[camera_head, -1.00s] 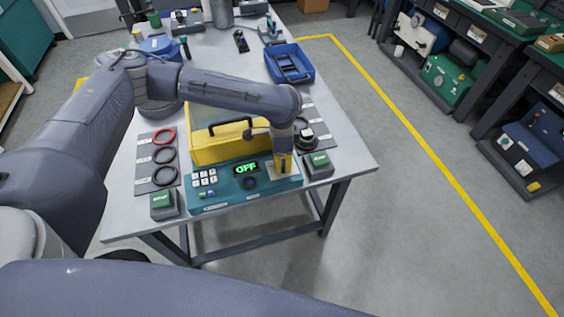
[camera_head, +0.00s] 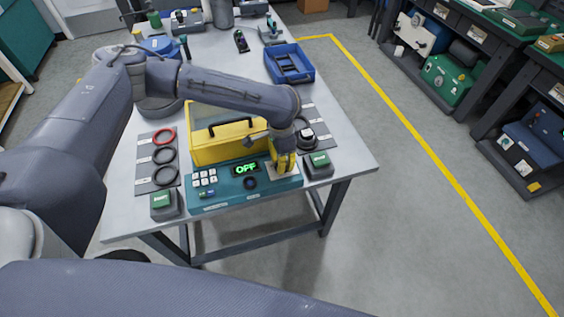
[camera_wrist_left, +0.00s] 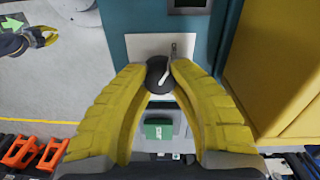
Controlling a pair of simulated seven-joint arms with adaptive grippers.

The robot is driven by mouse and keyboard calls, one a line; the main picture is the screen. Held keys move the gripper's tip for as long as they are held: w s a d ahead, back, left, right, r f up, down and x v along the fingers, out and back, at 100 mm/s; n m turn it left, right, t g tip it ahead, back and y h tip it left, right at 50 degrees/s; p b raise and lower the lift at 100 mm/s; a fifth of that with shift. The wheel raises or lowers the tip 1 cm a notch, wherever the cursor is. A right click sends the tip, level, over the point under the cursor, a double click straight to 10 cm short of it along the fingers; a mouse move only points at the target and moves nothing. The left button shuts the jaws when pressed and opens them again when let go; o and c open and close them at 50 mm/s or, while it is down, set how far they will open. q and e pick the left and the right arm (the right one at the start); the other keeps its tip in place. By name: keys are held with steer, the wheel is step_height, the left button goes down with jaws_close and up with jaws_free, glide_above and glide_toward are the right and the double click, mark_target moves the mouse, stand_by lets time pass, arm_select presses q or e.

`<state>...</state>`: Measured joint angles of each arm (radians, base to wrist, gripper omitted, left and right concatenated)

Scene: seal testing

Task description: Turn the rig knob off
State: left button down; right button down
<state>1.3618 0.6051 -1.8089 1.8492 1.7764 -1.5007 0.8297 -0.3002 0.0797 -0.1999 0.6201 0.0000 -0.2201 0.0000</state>
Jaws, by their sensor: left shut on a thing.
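The teal test rig (camera_head: 222,193) stands at the table's front edge, and its display (camera_head: 245,168) reads OFF in green. My left gripper (camera_head: 284,164) reaches down onto the pale plate at the rig's right end and hides the knob in the head view. In the left wrist view, the yellow fingers (camera_wrist_left: 158,82) are shut on the black round knob (camera_wrist_left: 157,70). A thin metallic lever shows at the knob, against the white plate (camera_wrist_left: 142,46). My right gripper (camera_wrist_left: 46,36) shows small at the upper left of the wrist view, empty, its fingers apart.
A yellow case (camera_head: 222,145) stands right behind the rig. Green-topped blocks flank it at left (camera_head: 163,202) and right (camera_head: 318,163). Seal rings lie on a grey mat (camera_head: 146,186) at left. A blue tray (camera_head: 307,68) sits farther back.

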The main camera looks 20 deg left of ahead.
arm_select(q)
steer(key=c, duration=1)
jaws_free()
steer(key=shift+r, duration=0.1)
step_height(320, 180, up, 12)
steer(key=shift+w+a, duration=0.2)
steer(key=shift+a, duration=0.05)
